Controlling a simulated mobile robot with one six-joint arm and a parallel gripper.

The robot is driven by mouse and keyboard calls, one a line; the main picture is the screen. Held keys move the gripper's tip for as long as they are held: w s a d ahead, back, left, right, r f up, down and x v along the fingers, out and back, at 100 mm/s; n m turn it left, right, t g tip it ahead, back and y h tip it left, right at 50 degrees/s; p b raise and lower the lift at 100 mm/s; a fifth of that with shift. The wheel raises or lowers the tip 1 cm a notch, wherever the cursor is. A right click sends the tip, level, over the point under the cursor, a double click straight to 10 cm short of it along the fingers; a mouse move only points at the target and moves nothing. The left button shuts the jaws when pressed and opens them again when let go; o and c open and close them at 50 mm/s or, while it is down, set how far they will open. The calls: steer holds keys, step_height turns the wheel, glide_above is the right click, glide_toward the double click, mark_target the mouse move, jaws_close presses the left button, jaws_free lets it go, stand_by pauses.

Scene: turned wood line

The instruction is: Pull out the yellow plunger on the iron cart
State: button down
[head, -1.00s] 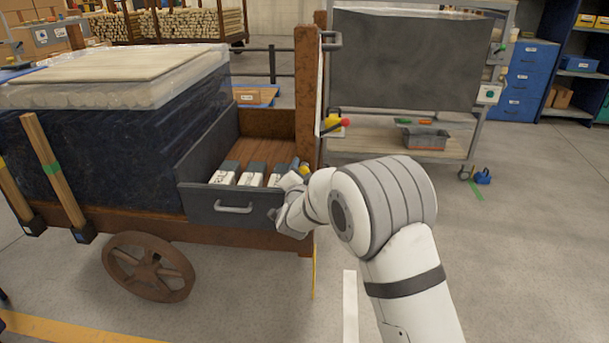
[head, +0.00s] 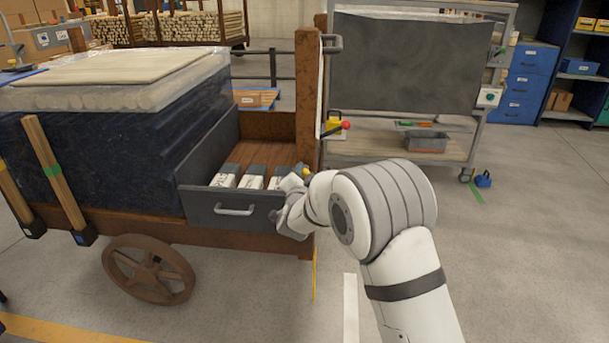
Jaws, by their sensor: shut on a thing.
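The iron cart (head: 262,242) is rust-brown with a spoked wheel, on the left in the head view. A small yellow part (head: 306,172), which looks like the plunger, shows at the cart's right end, beside the post. My gripper (head: 301,174) is at this yellow part and shut on it, as far as I can see; the fingertips are mostly hidden by my wrist. How far the plunger is drawn out cannot be seen.
An open dark grey drawer (head: 202,212) with white-and-grey packs (head: 253,182) sits just left of my gripper. A rusty post (head: 309,85) stands behind it. A yellow fitting with a red ball (head: 346,125) is beyond.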

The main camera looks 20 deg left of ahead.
steer(key=shift+s, duration=0.1)
steer(key=b+v, duration=0.1)
steer(key=v, duration=0.2)
steer(key=shift+s+f, duration=0.1)
steer(key=shift+f, duration=0.1)
steer(key=c, duration=1.5)
jaws_free()
steer(key=shift+o, duration=1)
steer(key=shift+s+r, duration=0.1)
steer(key=shift+s, duration=0.05)
steer(key=shift+o, duration=1.3)
steer(key=p+v, duration=0.1)
steer(key=v, duration=0.6)
steer(key=shift+s+p, duration=0.35)
steer(key=shift+p, duration=0.05)
